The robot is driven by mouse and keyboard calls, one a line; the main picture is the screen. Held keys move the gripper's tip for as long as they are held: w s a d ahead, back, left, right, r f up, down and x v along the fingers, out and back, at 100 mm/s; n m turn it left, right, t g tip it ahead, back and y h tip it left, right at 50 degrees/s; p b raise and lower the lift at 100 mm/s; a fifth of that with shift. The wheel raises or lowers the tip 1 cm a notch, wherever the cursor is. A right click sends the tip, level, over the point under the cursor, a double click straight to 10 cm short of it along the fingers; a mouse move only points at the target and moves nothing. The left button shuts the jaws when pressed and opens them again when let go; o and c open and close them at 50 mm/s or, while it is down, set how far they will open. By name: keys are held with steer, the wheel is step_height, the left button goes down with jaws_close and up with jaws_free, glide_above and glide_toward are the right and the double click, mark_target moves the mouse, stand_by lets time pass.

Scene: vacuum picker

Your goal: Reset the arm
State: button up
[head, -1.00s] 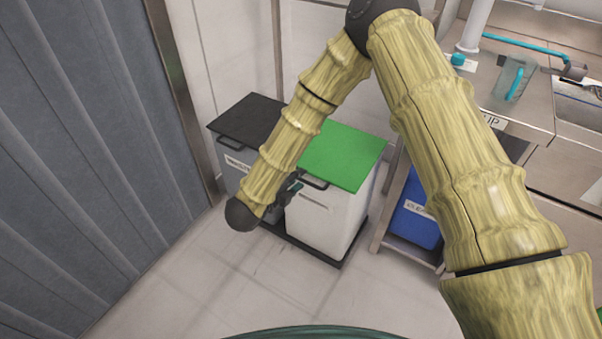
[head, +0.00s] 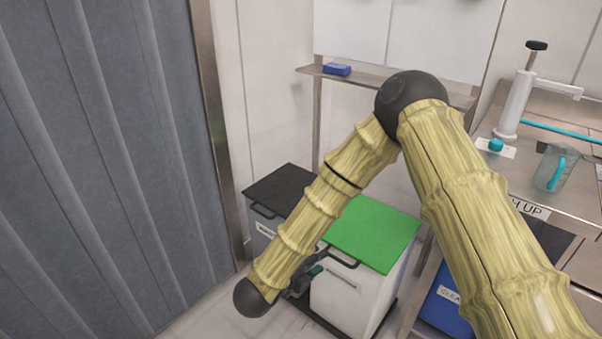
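My arm (head: 465,210) shows in the head view as tan, bamboo-like links with dark ball joints. It rises from the lower right to a dark elbow, then bends down left to a dark joint in front of the bins. Only a small dark piece with a teal mark, seemingly my gripper (head: 304,281), shows behind the lower link. The fingers are mostly hidden, so I cannot tell whether they are open, or whether they hold anything.
A black-lidded bin (head: 281,188) and a green-lidded white bin (head: 375,236) stand behind my forearm. A grey curtain (head: 90,170) hangs at left. A steel counter at right holds a measuring jug (head: 552,170). A blue bin (head: 444,300) sits below it. A wall shelf holds a blue item (head: 337,69).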

steer(key=s+d+f+n+g+y, duration=0.2)
steer(key=s+d+f+n+y, duration=0.25)
steer(key=s+f+n, duration=0.55)
steer(key=s+d+f+n+g+y, duration=0.2)
steer(key=s+d+f+n+y, duration=0.25)
steer(key=s+f+n, duration=0.55)
steer(key=s+d+f+n+g, duration=0.2)
steer(key=s+d+n+g, duration=0.15)
steer(key=s, duration=0.35)
steer(key=s+d+f+n+g, duration=0.2)
steer(key=s+d+g, duration=0.15)
steer(key=s, duration=0.45)
step_height(320, 180, up, 17)
steer(key=p, duration=1.7)
steer(key=shift+s+d+n+t, duration=0.15)
steer(key=shift+d+n+t, duration=0.1)
steer(key=shift+n+t, duration=0.1)
